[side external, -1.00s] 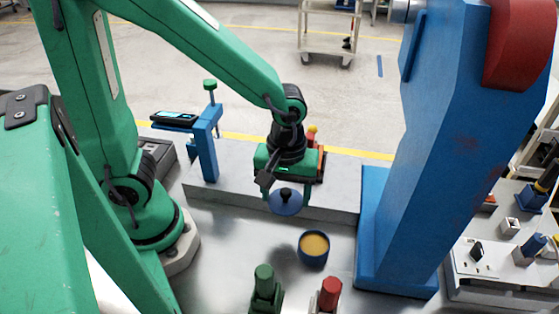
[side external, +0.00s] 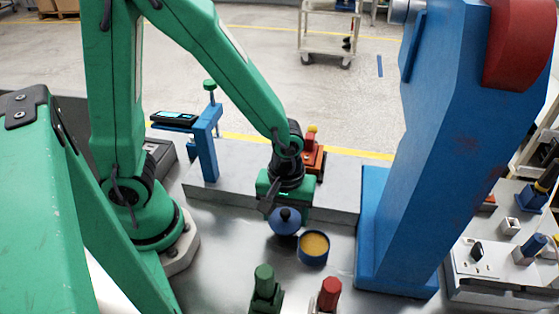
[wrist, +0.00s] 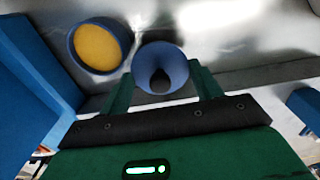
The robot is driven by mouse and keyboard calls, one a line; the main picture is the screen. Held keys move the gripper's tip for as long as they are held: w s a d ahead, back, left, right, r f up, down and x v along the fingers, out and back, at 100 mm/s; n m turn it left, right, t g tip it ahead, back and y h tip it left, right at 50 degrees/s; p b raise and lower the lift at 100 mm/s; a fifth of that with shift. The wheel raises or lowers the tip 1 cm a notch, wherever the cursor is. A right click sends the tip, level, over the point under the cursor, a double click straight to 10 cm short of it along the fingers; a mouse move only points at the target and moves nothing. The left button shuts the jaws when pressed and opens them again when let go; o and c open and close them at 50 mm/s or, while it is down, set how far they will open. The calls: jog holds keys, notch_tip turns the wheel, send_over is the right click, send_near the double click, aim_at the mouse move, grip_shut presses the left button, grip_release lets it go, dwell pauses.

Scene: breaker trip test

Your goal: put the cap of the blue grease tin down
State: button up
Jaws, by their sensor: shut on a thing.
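The cap (side external: 284,228) is a blue disc with a dark knob, and it is between the fingers of my gripper (side external: 284,211). In the wrist view the blue cap (wrist: 173,60) sits between the two green fingertips (wrist: 163,78), with the dark knob facing the camera. My gripper is shut on the cap. The blue grease tin (side external: 314,258) stands open just right of the cap, with yellow-brown grease inside. The tin also shows at upper left in the wrist view (wrist: 73,49). I cannot tell whether the cap touches the metal table.
A tall blue column (side external: 430,150) stands to the right of the tin. A green-topped peg (side external: 265,280) and a red-topped peg (side external: 330,292) stand at the front. A grey raised block (side external: 235,190) runs behind, with a blue clamp stand (side external: 207,150). Bare table lies left of the cap.

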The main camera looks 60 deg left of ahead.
aim_at(285, 220)
jog(key=shift+f, duration=1.55)
jog(key=shift+f, duration=0.15)
jog(key=o, duration=0.7)
jog(key=shift+r, duration=0.2)
jog(key=shift+r, duration=6)
